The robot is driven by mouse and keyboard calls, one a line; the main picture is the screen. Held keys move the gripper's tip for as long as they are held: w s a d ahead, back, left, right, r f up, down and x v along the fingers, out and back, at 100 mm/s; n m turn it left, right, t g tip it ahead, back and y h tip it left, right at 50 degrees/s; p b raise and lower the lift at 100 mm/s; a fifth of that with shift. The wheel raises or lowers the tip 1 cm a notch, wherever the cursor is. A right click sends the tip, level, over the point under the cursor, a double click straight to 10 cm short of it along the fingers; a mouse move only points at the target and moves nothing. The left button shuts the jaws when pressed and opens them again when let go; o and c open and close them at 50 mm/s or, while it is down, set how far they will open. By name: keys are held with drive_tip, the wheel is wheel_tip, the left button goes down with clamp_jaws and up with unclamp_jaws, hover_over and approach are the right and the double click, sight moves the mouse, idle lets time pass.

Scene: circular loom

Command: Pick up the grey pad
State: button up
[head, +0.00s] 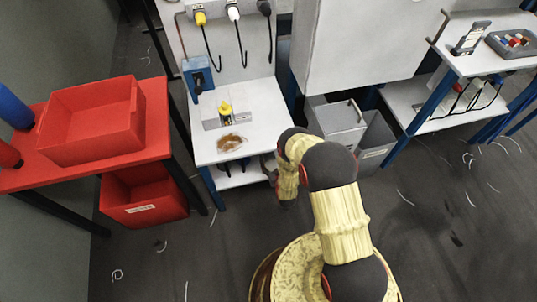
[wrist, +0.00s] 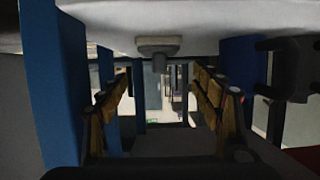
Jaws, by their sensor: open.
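In the wrist view, a pale grey, flat block with a short stem below it (wrist: 158,44) shows against the underside of a whitish surface. It looks like the grey pad, but I cannot be sure. My gripper (wrist: 162,82) is open, with one finger on each side and nothing between them. The block lies ahead of and above the fingers in the picture, apart from them. In the head view my gripper is by the right side of the small white table (head: 262,100), mostly hidden by my arm. No pad shows clearly there.
Blue uprights (wrist: 65,90) and a dark object (wrist: 288,68) flank my gripper. Grey bins (head: 337,124) stand to the right.

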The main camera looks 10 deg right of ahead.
sight(270, 155)
drive_tip(key=b+x, duration=0.2)
drive_tip(key=x, duration=0.2)
drive_tip(key=shift+f, duration=0.2)
drive_tip(key=shift+w, duration=0.35)
drive_tip(key=shift+c, duration=0.3)
drive_tip(key=c, duration=1.5)
drive_tip(key=shift+c, duration=0.4)
